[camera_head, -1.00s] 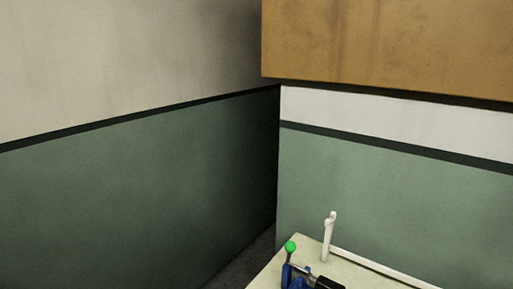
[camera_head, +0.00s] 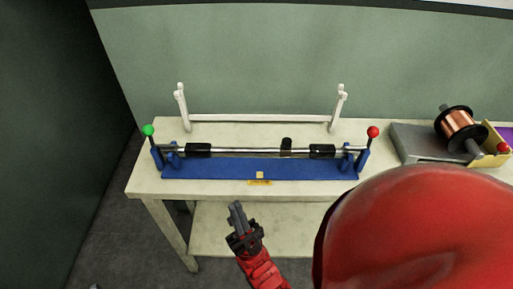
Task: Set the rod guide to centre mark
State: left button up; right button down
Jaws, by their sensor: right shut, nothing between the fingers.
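A blue base (camera_head: 225,172) on the table carries a horizontal silver rod (camera_head: 250,151). A small black upright piece (camera_head: 286,146), which looks like the rod guide, sits on the rod to the right of the yellowish centre mark (camera_head: 260,178) on the base's front. Black sleeves sit on the rod to the left (camera_head: 198,150) and right (camera_head: 322,151). A green ball (camera_head: 148,130) tops the left end post and a red ball (camera_head: 373,132) the right. My right gripper (camera_head: 237,213) is shut and empty, in front of the table and apart from the base. My left gripper is not in view.
A white stand (camera_head: 260,118) with two uprights is behind the rod. A copper spool (camera_head: 458,125) on a grey unit (camera_head: 415,143) is at the right of the table (camera_head: 150,178). My red arm covers the lower right.

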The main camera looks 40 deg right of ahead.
aim_at(286, 145)
jog(key=k+z, duration=0.1)
jog(key=z, duration=1.1)
